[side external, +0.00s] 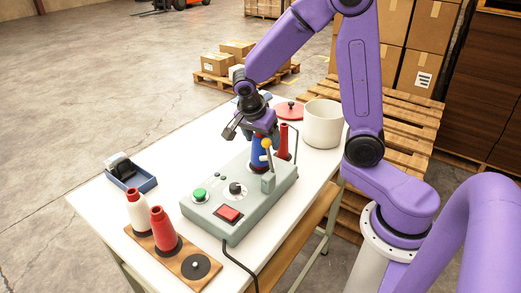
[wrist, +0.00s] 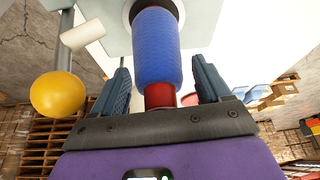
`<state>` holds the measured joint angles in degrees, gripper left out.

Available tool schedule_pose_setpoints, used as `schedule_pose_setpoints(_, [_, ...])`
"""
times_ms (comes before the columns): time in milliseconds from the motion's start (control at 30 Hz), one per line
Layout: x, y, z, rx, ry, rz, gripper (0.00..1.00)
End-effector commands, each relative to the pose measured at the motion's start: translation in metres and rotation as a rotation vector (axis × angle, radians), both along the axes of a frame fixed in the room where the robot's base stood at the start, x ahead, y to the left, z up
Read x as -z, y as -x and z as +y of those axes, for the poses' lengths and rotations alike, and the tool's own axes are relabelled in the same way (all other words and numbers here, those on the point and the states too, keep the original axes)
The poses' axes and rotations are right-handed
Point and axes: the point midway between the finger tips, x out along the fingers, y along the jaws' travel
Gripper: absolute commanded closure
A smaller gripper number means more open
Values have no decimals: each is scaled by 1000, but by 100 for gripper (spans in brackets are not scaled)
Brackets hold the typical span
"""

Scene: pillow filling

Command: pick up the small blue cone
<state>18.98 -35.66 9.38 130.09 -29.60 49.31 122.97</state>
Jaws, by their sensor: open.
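The small blue cone (side external: 259,153) stands on the far end of a grey-green control box, in the middle of the table. In the wrist view it is a blue textured spool (wrist: 157,45) with a red end towards my gripper. My gripper (side external: 254,133) is open, just above the cone. In the wrist view the two blue finger pads of my gripper (wrist: 160,82) lie on either side of the red end, with a gap on each side. The side view hides the cone's top behind my gripper.
The control box (side external: 232,221) has a yellow-knobbed lever (side external: 267,144) close to the cone. A red cone (side external: 283,143) stands behind it. A white pot (side external: 322,125) is far right. A wooden board (side external: 158,246) with two cones and a blue tray (side external: 145,184) are at left.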

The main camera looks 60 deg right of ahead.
Motion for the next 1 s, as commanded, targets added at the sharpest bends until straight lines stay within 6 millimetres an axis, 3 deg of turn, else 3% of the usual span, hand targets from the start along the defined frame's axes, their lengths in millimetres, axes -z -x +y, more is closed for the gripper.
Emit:
schedule_pose_setpoints(67, [0,0,0,0,0,0,23])
schedule_pose_setpoints(267, [0,0,0,0,0,0,85])
schedule_pose_setpoints(667, [-5,-1,0,0,0,-3,87])
schedule_pose_setpoints(1000, [-61,-1,0,0,-2,-8,87])
